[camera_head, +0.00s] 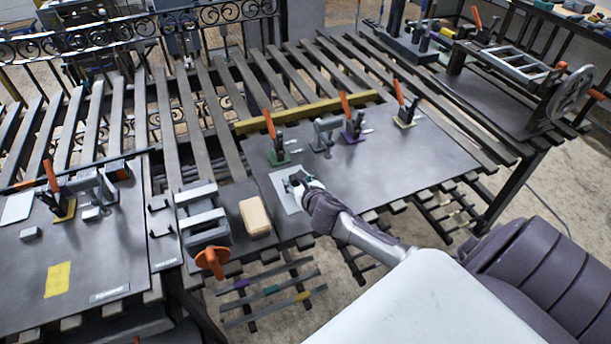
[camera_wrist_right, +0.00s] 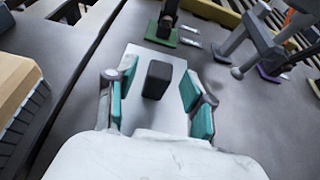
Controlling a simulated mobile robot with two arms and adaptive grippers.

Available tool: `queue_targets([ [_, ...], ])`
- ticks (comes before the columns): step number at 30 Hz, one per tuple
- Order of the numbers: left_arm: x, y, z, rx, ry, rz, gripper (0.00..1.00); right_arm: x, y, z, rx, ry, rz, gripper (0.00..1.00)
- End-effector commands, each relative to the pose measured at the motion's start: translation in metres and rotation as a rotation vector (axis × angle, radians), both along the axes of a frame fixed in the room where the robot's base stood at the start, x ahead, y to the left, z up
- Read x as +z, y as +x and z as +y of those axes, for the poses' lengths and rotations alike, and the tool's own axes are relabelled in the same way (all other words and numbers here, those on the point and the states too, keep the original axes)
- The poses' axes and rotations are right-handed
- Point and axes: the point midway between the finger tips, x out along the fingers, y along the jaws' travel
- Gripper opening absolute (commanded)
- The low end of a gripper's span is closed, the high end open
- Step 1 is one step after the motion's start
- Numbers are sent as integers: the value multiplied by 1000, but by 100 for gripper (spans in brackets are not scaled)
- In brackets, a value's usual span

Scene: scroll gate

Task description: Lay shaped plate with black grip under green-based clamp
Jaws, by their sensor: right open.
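The light grey plate (camera_head: 283,198) lies on the dark work surface, in front of the green-based clamp. In the right wrist view the plate (camera_wrist_right: 150,115) has an upright black grip (camera_wrist_right: 157,79); its full outline is partly hidden by my gripper. My right gripper (camera_head: 297,181) is over the plate. In the wrist view its teal finger pads (camera_wrist_right: 157,84) stand apart on either side of the black grip, with gaps showing. The green-based clamp (camera_head: 276,145) has a raised orange handle; its green base (camera_wrist_right: 161,34) shows just beyond the plate. My left gripper is out of view.
A purple-based clamp (camera_head: 351,128) and a yellow-based clamp (camera_head: 404,114) stand to the right. A grey bracket (camera_head: 324,136) stands between the green and purple ones. A tan block (camera_head: 255,216) lies left of the plate. A yellow bar (camera_head: 306,113) runs behind. The right surface is clear.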

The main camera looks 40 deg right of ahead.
Motion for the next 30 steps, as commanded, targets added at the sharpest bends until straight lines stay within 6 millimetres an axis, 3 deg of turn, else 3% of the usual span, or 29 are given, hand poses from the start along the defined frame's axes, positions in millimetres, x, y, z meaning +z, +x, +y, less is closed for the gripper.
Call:
queue_targets([
  [6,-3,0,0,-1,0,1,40,17,-43,10,2,-3,1,53],
  [12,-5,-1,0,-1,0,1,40,29,-70,17,1,-2,1,53],
  [30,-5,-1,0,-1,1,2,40,34,-79,19,-1,-1,-1,53],
])
